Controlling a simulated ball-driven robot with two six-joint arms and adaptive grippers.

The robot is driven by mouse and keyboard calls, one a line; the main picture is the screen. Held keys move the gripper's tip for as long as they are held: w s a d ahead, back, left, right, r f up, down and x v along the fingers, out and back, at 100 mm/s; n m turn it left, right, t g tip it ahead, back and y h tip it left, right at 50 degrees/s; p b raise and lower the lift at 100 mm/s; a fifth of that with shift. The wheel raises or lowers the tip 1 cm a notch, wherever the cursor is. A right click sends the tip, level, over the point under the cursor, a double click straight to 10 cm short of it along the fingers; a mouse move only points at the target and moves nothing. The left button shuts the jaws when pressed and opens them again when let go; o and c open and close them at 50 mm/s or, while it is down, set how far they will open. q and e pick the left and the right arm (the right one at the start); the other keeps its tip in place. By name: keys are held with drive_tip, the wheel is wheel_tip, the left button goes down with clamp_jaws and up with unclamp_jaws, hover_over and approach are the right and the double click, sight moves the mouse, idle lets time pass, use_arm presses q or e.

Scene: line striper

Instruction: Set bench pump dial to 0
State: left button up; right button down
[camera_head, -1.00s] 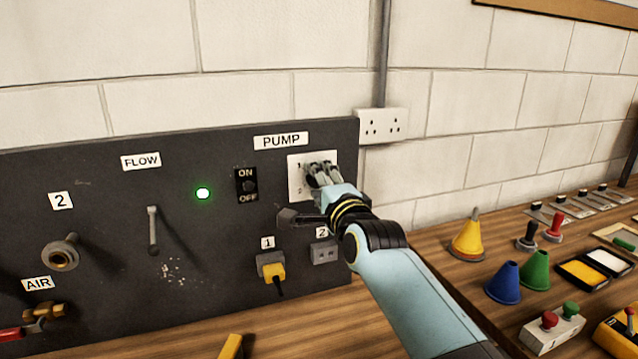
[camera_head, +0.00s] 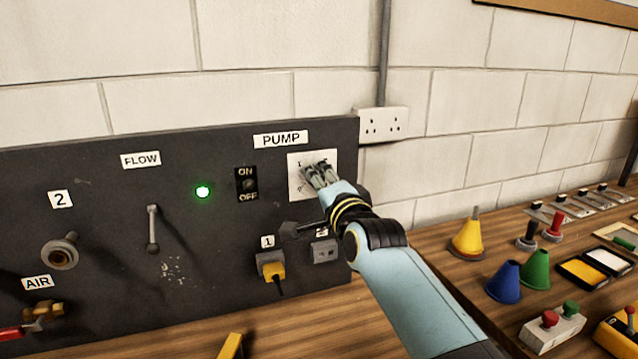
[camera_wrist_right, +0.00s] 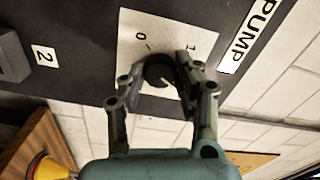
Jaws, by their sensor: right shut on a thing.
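The pump dial plate (camera_head: 296,178) is a white square under the PUMP label (camera_head: 281,140) on the dark panel. In the right wrist view the plate (camera_wrist_right: 130,30) shows the marks 0 and 1, and the dark round dial knob (camera_wrist_right: 158,72) sits between my fingers. My right gripper (camera_head: 320,176) reaches the plate from the lower right. In the right wrist view my right gripper (camera_wrist_right: 163,80) is shut on the knob. The fingers partly cover the knob, so I cannot tell exactly where it points. My left gripper is not in view.
Left of the plate are the ON/OFF switch (camera_head: 246,184), a lit green lamp (camera_head: 203,192) and the FLOW lever (camera_head: 153,228). Socket 1 (camera_head: 271,266) with a yellow plug is below. Coloured cones and boxes stand on the wooden bench (camera_head: 425,254) at right.

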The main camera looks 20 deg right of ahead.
drive_tip(key=shift+n+b, duration=2.05)
drive_tip(key=shift+n, duration=14.45)
drive_tip(key=c, duration=0.9)
unclamp_jaws()
drive_tip(key=shift+c, duration=0.2)
